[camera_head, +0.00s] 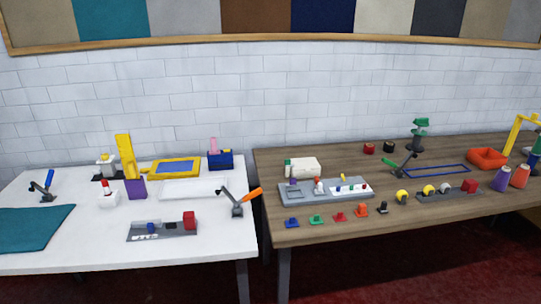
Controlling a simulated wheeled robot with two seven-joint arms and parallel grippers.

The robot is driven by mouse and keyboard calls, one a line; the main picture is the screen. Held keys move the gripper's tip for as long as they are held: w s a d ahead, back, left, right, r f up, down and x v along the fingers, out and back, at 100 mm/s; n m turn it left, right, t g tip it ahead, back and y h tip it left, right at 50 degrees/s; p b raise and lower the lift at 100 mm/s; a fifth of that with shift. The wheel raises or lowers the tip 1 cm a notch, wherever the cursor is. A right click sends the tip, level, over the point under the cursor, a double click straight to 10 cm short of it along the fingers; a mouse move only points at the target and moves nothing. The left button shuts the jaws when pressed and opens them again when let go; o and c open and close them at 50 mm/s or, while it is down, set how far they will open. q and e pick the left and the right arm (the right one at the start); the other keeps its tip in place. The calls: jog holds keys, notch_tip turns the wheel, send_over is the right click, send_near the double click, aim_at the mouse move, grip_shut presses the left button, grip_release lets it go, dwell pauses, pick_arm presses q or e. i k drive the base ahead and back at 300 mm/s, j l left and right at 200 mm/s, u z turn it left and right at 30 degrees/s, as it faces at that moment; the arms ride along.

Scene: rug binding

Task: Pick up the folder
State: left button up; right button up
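No gripper shows in the head view. I cannot tell for sure which object is the folder. On the white table (95,248), a grey block with a red end and small blue and white parts (160,230) lies near the front edge. A similar grey strip with a red end and yellow-white round parts (448,193) lies on the wooden table (350,222). A larger grey plate with small parts on it (292,194) lies at that table's left side. All these rest on the tables, with nothing holding them.
A teal rug piece (30,228) covers the white table's front left. An orange-handled lever tool (240,205) stands at its right edge. A yellow frame (173,168) lies behind. Several small coloured pieces line the wooden table's front, left of bottles (501,180) and an orange tray (487,160).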

aim_at(138, 232)
jog(key=i+j+u, duration=0.2)
jog(key=i+j, duration=0.15)
jog(key=j, duration=0.25)
jog(key=i+j+u, duration=0.25)
jog(key=i+j, duration=0.15)
jog(key=j, duration=0.15)
